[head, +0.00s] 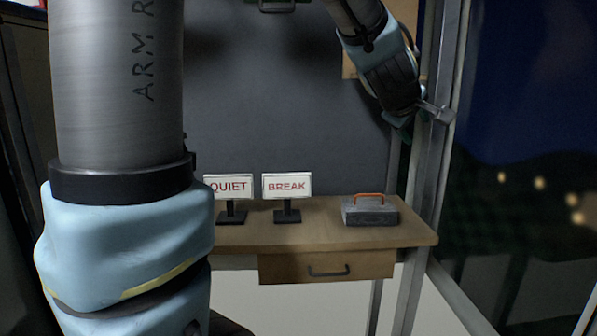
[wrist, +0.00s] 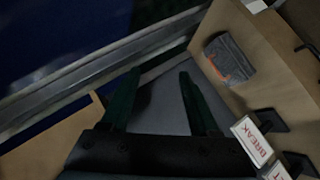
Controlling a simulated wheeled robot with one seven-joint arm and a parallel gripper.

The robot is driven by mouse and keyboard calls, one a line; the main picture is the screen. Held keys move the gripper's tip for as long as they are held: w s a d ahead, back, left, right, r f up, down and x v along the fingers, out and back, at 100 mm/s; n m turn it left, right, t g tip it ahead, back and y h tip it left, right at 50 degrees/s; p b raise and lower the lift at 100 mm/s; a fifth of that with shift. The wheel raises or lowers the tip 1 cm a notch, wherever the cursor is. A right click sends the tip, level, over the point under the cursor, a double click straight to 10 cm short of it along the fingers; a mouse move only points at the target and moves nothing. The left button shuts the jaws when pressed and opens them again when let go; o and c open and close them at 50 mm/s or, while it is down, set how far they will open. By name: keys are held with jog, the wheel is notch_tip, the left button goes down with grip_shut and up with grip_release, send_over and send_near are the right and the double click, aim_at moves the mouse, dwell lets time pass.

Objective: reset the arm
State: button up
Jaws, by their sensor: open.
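My arm comes down in the upper right of the head view, and its end hangs above the right side of the wooden desk (head: 330,234), close to the metal window post. My gripper (head: 403,128) is dark there and its fingers are partly hidden. In the wrist view my gripper (wrist: 160,72) shows two dark green fingers spread apart, with nothing between them. It is clear of the desk and the things on it.
A QUIET sign (head: 228,186), a BREAK sign (head: 287,186) and a grey box with an orange handle (head: 370,212) stand on the desk. A drawer (head: 326,266) is shut below. The metal post (head: 427,180) is close beside my gripper.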

jog(key=s+a+f+m+g+y, duration=0.2)
jog(key=a+f+m+g+y, duration=0.25)
jog(key=a+f, duration=1.35)
jog(key=s+a+f+m+g+y, duration=0.1)
jog(key=s+a+f+g, duration=0.1)
jog(key=s+a, duration=0.3)
jog(key=s+a+f+m+g+y, duration=0.1)
jog(key=s+a+f, duration=0.3)
jog(key=a, duration=0.5)
jog(key=shift+s+f+g+y, duration=0.15)
jog(key=shift+s+g+y, duration=0.2)
jog(key=shift+s+y, duration=0.1)
jog(key=shift+w+a, duration=0.1)
dwell(0.8)
